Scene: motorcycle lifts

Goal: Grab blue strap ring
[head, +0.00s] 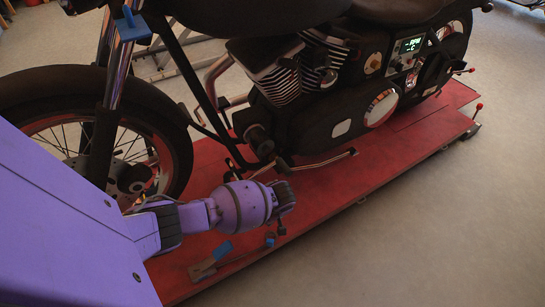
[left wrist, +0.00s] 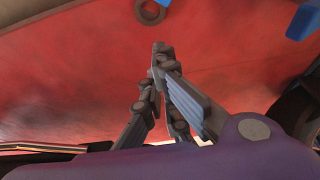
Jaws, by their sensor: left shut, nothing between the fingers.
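My left arm comes in from the left in the head view, and its left gripper (head: 281,226) is low over the red lift deck. In the left wrist view the gripper (left wrist: 160,48) has its fingers together with nothing between them. A dark round ring (left wrist: 151,11) is just beyond the fingertips, apart from them, with a bit of blue at the top edge. A small blue piece (head: 270,241) shows by the gripper in the head view; I cannot tell if it belongs to this ring. A larger blue piece (head: 222,250) lies on the deck to its left. My right gripper is not in view.
A black motorcycle (head: 330,125) stands on the red lift deck (head: 390,155), its engine and front wheel close behind my arm. A blue block (head: 132,27) is on its fork. Another blue part (left wrist: 304,20) is at upper right in the wrist view. The grey floor (head: 440,230) is clear.

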